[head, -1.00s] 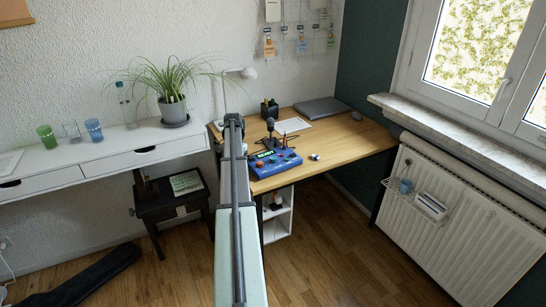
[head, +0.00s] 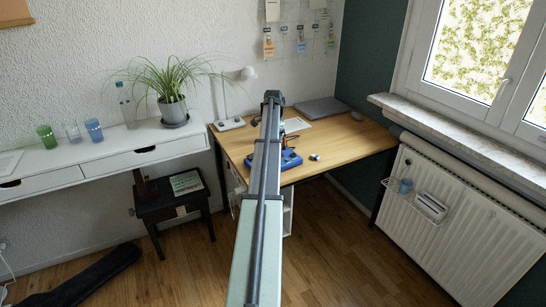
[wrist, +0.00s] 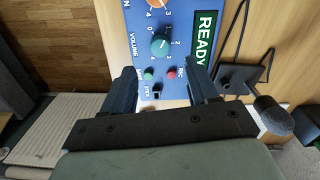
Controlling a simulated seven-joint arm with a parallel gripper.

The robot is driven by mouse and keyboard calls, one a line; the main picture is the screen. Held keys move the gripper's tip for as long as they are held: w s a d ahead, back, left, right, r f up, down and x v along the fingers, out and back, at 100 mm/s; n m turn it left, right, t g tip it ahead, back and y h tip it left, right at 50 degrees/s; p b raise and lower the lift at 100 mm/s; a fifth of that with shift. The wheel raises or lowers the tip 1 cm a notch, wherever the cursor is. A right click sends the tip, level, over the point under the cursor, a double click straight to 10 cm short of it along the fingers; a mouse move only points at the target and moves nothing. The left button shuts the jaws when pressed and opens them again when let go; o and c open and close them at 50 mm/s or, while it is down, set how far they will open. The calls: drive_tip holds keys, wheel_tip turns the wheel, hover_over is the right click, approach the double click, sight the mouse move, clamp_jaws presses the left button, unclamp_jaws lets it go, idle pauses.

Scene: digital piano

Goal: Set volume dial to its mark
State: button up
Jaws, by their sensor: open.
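The volume dial (wrist: 161,44) is a round teal knob on a blue panel (wrist: 183,20) in the wrist view, with "VOLUME" printed beside it and numbers around it. Its pointer and mark are too small to read surely. My gripper (wrist: 162,75) is open and empty; its two dark fingers are spread on either side, below the dial in the picture, not touching it. In the head view the blue device (head: 291,160) is on the wooden desk, mostly hidden behind my arm; the dial cannot be made out there.
A dark microphone (wrist: 272,115) stands beside the panel. A laptop (head: 321,107) lies at the desk's back.

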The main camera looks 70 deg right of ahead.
wheel_tip(320, 180, down, 7)
drive_tip(key=shift+f, duration=0.2)
idle(0.4)
drive_tip(key=c, duration=1)
